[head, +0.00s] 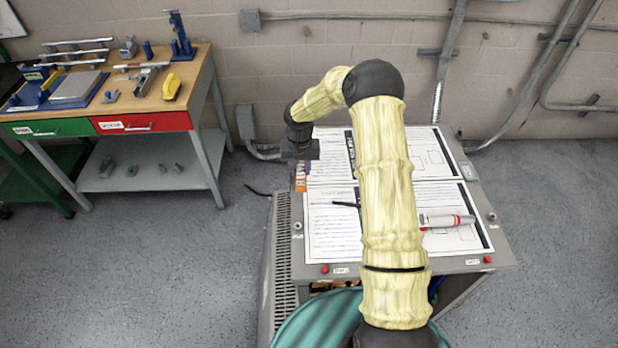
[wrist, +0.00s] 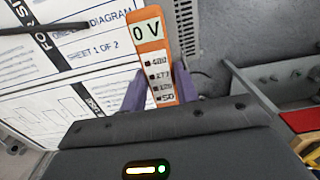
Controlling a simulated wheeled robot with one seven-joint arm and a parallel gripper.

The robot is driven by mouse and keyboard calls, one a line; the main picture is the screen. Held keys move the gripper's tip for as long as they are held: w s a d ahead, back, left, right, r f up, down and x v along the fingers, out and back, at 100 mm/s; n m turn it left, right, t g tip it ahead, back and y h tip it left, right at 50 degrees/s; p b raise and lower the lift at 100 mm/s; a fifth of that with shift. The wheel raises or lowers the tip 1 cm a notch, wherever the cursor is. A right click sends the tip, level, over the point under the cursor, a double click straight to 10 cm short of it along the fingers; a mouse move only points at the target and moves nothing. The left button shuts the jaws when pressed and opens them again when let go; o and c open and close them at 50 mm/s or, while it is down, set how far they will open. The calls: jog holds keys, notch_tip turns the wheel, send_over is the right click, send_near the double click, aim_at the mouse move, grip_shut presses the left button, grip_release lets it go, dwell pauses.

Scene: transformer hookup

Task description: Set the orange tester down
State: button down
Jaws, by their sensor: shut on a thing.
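The orange tester (wrist: 155,50) has a pale display reading "0 V" and a column of black marks with labels. My gripper (wrist: 160,85) has purple fingers, one on each side of the tester's body, and is shut on it. In the head view a small orange part of the tester (head: 299,184) shows below my wrist, by the left edge of the sloped grey cabinet top (head: 298,250). I cannot tell whether the tester touches the surface. Its lower end is hidden by my gripper housing in the wrist view.
Printed sheets (head: 334,230) cover the cabinet top. A red and white tool (head: 446,220) lies at right, and a thin black rod (head: 346,204) lies near the middle. A workbench (head: 140,95) with tools and a yellow device (head: 172,87) stands at left. Floor between is clear.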

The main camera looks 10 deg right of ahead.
aim_at(301, 170)
jog(key=shift+d+f, duration=0.1)
jog(key=shift+f, duration=0.8)
jog(key=shift+f+p, duration=0.8)
jog(key=shift+f, duration=1.3)
jog(key=c, duration=1.1)
grip_release()
jog(key=shift+o, duration=0.2)
notch_tip(301, 170, up, 12)
jog(key=b, duration=0.4)
